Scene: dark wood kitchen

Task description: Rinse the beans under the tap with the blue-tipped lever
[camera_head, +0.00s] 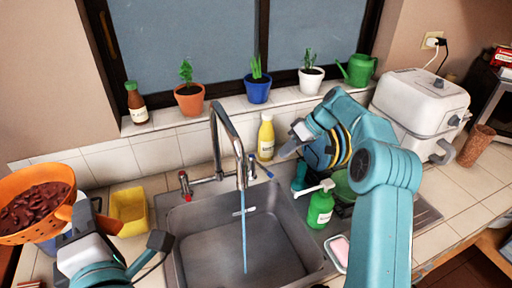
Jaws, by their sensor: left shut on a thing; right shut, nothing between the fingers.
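An orange colander (62,177) full of dark red beans (35,208) is at the far left, held up beside the sink over the counter. My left gripper (88,212) is shut on the colander at its right side. The chrome tap (217,140) stands behind the sink, and a thin blue stream of water (244,232) falls from its spout into the basin. The blue-tipped lever (267,171) is right of the spout; a red-tipped lever (184,182) is to the left. My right gripper (284,153) is shut and empty, just above and right of the blue-tipped lever, apparently apart from it.
The sink basin (205,245) is clear under the stream. A yellow container (129,208) stands left of it. A green soap bottle (320,208), a pink sponge dish (340,250) and a yellow bottle (266,138) stand around it. Potted plants (189,97) line the sill.

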